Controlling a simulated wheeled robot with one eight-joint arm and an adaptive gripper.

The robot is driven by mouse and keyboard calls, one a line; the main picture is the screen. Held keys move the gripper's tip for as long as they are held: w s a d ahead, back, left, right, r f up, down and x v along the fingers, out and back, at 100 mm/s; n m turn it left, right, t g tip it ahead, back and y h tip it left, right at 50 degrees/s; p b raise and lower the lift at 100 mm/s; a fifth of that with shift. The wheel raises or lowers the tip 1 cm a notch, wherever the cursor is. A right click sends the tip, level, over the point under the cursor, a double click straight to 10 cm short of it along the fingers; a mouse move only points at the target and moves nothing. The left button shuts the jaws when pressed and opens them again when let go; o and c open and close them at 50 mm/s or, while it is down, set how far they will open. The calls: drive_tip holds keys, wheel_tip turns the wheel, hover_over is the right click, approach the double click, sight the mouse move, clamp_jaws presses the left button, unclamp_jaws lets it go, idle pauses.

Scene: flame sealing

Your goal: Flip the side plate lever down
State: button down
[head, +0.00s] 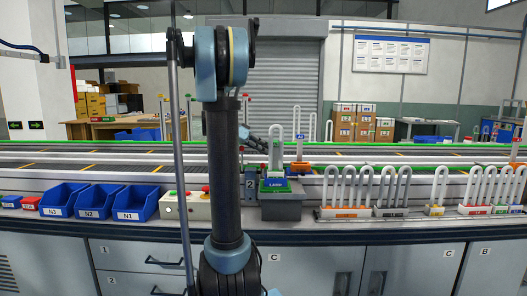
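A dark grey station (283,208) stands on the counter just right of my arm. It has a green top, a blue front label (275,184) and an upright pale U-shaped tube (276,156). At its left edge is a narrow blue-grey side plate marked 2 (249,186), partly hidden by my arm. I cannot make out the lever or its position. A small dark jointed shape, seemingly my gripper (261,140), shows behind my arm, above the side plate and left of the tube. Its fingers are too small and covered to read, and I cannot tell if it touches anything.
Left of my arm are a control box with coloured buttons (193,209) and blue bins (135,204). Right of the station, racks of U-shaped tubes (346,212) line the counter. Conveyors (400,161) run behind. Cabinets (313,270) fill the front below.

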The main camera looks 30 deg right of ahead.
drive_tip(key=w+f+v, duration=0.1)
drive_tip(key=w+v, duration=0.1)
drive_tip(key=v, duration=0.7)
idle(0.4)
drive_tip(key=shift+s, duration=0.1)
drive_tip(key=shift+r, duration=0.1)
